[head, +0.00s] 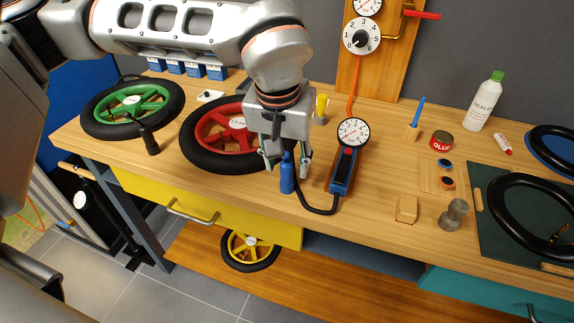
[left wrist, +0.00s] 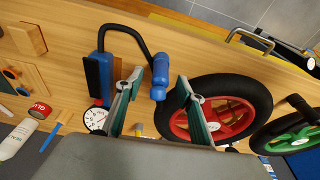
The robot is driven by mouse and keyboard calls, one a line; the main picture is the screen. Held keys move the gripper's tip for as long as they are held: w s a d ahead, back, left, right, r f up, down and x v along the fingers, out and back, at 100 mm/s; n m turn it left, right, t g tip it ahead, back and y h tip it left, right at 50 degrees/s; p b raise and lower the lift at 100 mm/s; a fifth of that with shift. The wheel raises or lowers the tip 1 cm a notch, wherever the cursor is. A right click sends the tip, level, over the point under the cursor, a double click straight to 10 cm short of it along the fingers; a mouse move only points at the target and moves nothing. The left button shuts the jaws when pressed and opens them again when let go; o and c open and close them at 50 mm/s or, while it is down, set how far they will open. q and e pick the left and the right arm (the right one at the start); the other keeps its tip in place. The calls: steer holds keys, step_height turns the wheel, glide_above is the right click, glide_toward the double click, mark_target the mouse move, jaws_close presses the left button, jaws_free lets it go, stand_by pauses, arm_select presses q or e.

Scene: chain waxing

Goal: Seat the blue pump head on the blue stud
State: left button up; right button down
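The blue pump head (head: 287,176) stands upright near the front edge of the workbench, with a black hose running from it to the blue pump body with a gauge (head: 343,172). In the left wrist view, the pump head (left wrist: 160,72) lies between the fingertips. My left gripper (head: 286,163) points down over it. Its fingers are apart, with a gap on each side of the pump head (left wrist: 160,78). I cannot make out a blue stud for certain; small blue and orange round pieces (head: 446,172) sit on a wooden strip. My right gripper is not in view.
A red wheel (head: 195,155) lies close left of the gripper, with a green wheel (head: 105,125) beyond. The bench front is clear between pump and block.

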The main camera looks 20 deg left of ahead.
arm_select(q)
steer(key=v, duration=1)
